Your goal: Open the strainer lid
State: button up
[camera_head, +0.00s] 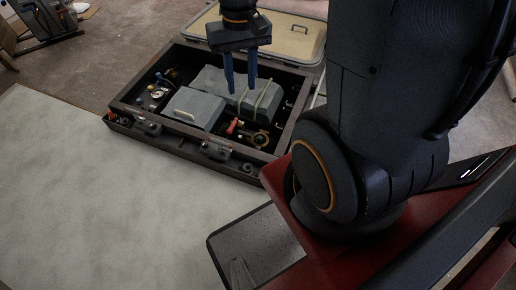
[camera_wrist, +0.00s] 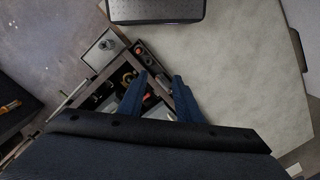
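My gripper (camera_head: 241,88) hangs fingers-down above the open dark-framed compartment (camera_head: 118,104), with its two blue fingers apart and nothing between them. In the wrist view my gripper (camera_wrist: 160,79) also shows a gap between the fingers. A light grey rectangular lid or box with a pale handle (camera_head: 193,107) lies in the compartment, left of and below the fingers in the picture. I cannot tell for certain whether it is the strainer lid. A grey block with pale straps (camera_head: 262,99) lies at the right, close to the fingertips. My fingers hide part of the grey blocks.
A red-handled part (camera_head: 232,127) and a brass-coloured fitting (camera_head: 260,139) sit near the compartment's front right. Small fittings (camera_head: 156,90) crowd its left side. The pale floor (camera_head: 90,190) at front left is clear.

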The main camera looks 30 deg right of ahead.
jog(key=w+d+f+m+y+b, duration=0.1)
jog(key=w+d+f+m+b, duration=0.2)
jog(key=f+b, duration=0.5)
jog(key=w+d+f+b, duration=0.3)
jog(key=w+f+b, duration=0.15)
jog(key=f, duration=0.75)
jog(key=w+d+f+m+y+b, duration=0.15)
jog(key=w+d+f+b, duration=0.3)
jog(key=f, duration=0.55)
jog(key=m+y+b, duration=0.2)
jog(key=m+b, duration=0.3)
jog(key=b, duration=1.1)
send_over(260, 146)
jog(key=d, duration=0.2)
notch_tip(260, 146, down, 29)
jog(key=shift+s+d+b+x, duration=0.15)
jog(key=shift+b+x, duration=0.5)
jog(key=shift+x, duration=0.75)
jog(key=shift+s+d+b+x, duration=0.15)
jog(key=shift+b+x, duration=0.45)
jog(key=shift+x, duration=0.8)
jog(key=shift+s+a+b+x, duration=0.1)
jog(key=shift+s+b+x, duration=0.15)
jog(key=shift+b+x, duration=0.8)
jog(key=shift+a+f+p, duration=0.1)
jog(key=shift+f+p, duration=0.3)
jog(key=shift+f, duration=0.05)
grip_shut()
